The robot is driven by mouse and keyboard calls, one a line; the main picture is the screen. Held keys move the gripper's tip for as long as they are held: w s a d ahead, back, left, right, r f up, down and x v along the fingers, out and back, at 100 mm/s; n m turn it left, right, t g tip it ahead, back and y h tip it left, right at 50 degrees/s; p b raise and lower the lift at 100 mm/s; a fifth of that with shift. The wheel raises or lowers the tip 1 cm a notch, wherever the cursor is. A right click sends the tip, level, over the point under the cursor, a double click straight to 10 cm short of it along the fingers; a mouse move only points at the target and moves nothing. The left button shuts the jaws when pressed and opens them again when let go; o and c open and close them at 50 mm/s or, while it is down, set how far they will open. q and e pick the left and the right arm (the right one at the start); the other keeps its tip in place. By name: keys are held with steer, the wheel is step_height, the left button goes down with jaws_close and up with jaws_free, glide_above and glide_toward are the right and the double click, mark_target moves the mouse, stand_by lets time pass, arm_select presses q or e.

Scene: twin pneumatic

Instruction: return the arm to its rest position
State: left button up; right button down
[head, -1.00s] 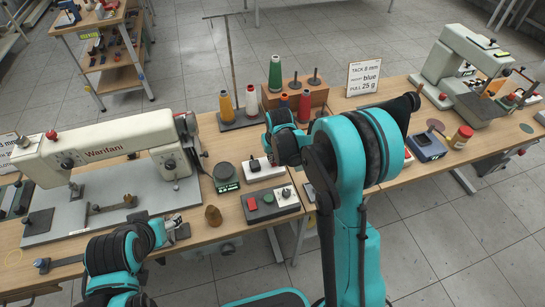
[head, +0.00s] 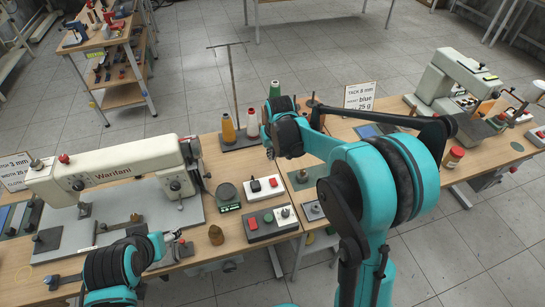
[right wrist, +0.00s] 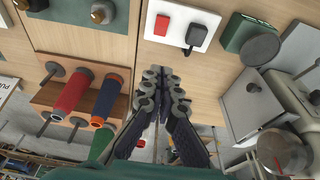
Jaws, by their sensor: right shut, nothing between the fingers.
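My right arm, teal with black joints, reaches over the middle of the bench in the head view. My right gripper (head: 268,152) is partly hidden by its own wrist there. In the right wrist view its dark fingers (right wrist: 163,78) are together and empty, above the bare wood near the white switch plate (right wrist: 207,23). It touches nothing that I can see. My left gripper (head: 173,239) hangs at the front edge of the left bench, by the grey base of the sewing machine. It is too small to tell if its fingers are apart.
The Warifani sewing machine (head: 110,175) stands at left, another machine (head: 455,85) at right. A spool rack with red (right wrist: 72,97) and blue (right wrist: 107,97) spools lies near the right gripper. A button box (head: 270,222) sits at the front. A sign (head: 359,96) stands behind.

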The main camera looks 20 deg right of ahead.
stand_by(0.4)
steer(key=s+r+t+b, duration=0.1)
steer(key=s+r, duration=0.3)
steer(key=s, duration=0.2)
steer(key=s+r+t, duration=0.1)
steer(key=s+r, duration=0.2)
steer(key=s, duration=0.3)
steer(key=s+f+t+b, duration=0.1)
steer(key=s+t, duration=0.1)
steer(key=s, duration=1)
steer(key=shift+s+d+f, duration=0.25)
steer(key=shift+d+f, duration=0.1)
